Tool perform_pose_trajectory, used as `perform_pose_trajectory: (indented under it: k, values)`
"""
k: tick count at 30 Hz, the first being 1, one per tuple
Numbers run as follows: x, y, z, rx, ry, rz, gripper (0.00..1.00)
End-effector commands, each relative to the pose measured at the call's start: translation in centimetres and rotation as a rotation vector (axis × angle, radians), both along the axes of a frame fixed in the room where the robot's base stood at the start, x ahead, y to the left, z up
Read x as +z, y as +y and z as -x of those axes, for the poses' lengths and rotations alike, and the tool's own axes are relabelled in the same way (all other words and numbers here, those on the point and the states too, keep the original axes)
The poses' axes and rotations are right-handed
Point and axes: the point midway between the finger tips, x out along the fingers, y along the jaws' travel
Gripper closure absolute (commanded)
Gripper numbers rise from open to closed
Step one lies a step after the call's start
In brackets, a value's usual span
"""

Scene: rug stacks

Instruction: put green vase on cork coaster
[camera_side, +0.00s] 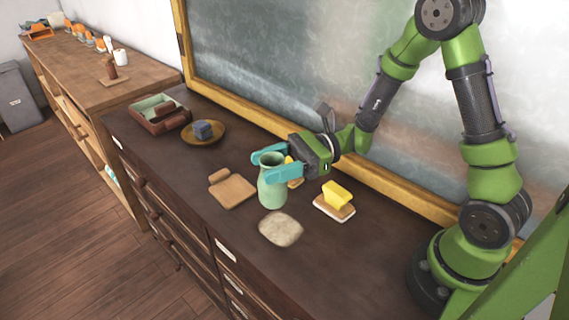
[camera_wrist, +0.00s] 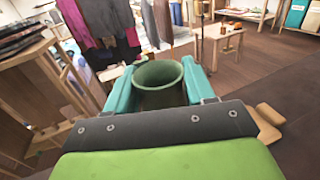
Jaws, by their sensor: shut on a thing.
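The green vase (camera_side: 272,185) is upright between the teal fingers of my gripper (camera_side: 267,164), which is shut on its upper part. In the wrist view the vase's open rim (camera_wrist: 158,73) shows between the two fingers (camera_wrist: 159,80). I cannot tell whether its base touches the dark dresser top. A pale, speckled, rounded flat piece (camera_side: 281,229), which looks like the cork coaster, lies bare just in front of the vase. The vase is beside it, towards the back.
A tan board with a handle (camera_side: 232,191) lies left of the vase. A yellow block (camera_side: 337,193) sits on a small base at right. Another yellow thing is partly hidden behind the gripper. A brown plate (camera_side: 217,137) with a blue block and a tray (camera_side: 147,122) stand further left.

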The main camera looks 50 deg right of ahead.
Motion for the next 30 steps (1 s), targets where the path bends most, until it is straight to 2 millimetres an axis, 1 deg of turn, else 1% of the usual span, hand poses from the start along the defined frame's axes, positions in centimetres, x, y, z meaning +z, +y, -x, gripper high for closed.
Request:
perform_pose_trajectory:
  k: [1,5,6,9,12,15,18,20,27,30]
  values:
    - [-0.1,-0.1,-1.6,0.002,-0.004,0.000,1.00]
    - [-0.3,-0.2,-6.3,0.003,-0.006,-0.001,1.00]
    - [-0.3,-0.3,-7.7,0.002,-0.007,-0.001,1.00]
    - [0.0,-0.4,-11.1,-0.005,-0.006,-0.002,1.00]
    - [0.6,-0.5,-13.8,-0.013,-0.007,-0.002,1.00]
    - [1.3,-0.6,-15.7,-0.022,-0.006,-0.002,1.00]
    - [1.8,-0.7,-16.8,-0.030,-0.004,0.000,1.00]
    - [1.5,-0.8,-17.2,-0.033,-0.002,-0.002,1.00]
    - [-2.8,-0.9,-17.3,-0.038,0.001,-0.003,1.00]
    - [-3.7,-0.9,-17.3,-0.037,-0.002,-0.002,1.00]
